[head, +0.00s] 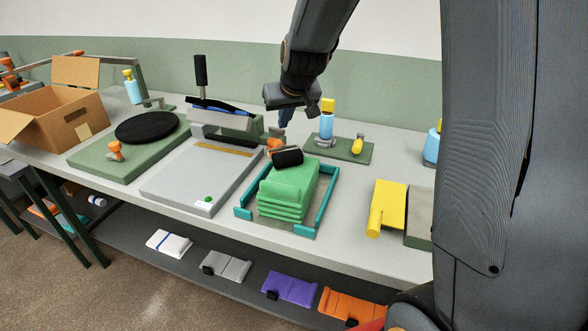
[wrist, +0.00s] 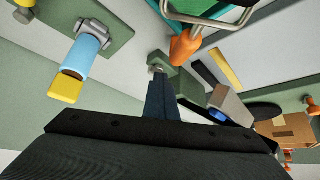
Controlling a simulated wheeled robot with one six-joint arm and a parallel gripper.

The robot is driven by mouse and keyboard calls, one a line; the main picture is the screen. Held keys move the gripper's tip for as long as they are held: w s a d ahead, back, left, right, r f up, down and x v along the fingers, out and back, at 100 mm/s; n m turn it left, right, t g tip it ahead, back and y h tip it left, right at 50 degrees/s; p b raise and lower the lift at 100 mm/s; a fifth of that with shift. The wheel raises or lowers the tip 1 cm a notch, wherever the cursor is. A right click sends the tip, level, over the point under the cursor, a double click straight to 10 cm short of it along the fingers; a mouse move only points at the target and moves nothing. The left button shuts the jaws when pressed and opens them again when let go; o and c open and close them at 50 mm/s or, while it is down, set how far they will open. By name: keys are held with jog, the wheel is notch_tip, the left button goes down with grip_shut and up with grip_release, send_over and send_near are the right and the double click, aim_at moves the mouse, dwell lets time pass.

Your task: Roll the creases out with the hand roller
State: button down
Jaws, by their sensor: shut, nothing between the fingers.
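The hand roller has a black drum (head: 287,157) and an orange handle (head: 275,143). It appears to rest at the far end of the folded green fabric stack (head: 290,186), which sits inside a teal-railed frame (head: 244,212). My gripper (head: 284,124) hangs above and just behind the roller, shut and empty, apart from the handle. In the wrist view my shut fingers (wrist: 158,78) point up the picture. The orange handle (wrist: 185,45) and its wire fork (wrist: 212,22) show above and right of them. The drum is mostly out of that view.
A grey press (head: 190,185) with a black lever stands left of the stack. A blue bottle with yellow cap (head: 326,123) stands on a green board behind, right of my gripper. A yellow tool (head: 388,203) lies at right. A cardboard box (head: 60,120) is far left.

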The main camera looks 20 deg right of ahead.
jog(key=shift+w+d+f+b, duration=0.1)
jog(key=shift+w+d+b, duration=0.25)
jog(key=shift+w, duration=0.25)
jog(key=shift+w+d+f+b, duration=0.1)
jog(key=shift+w+d+b, duration=0.15)
jog(key=shift+w+b, duration=0.25)
jog(key=c, duration=2.4)
grip_release()
jog(key=shift+o, duration=0.2)
jog(key=shift+f+b, duration=0.5)
jog(key=shift+f, duration=0.15)
grip_shut()
jog(key=shift+r+p, duration=2.05)
jog(key=shift+r, duration=0.45)
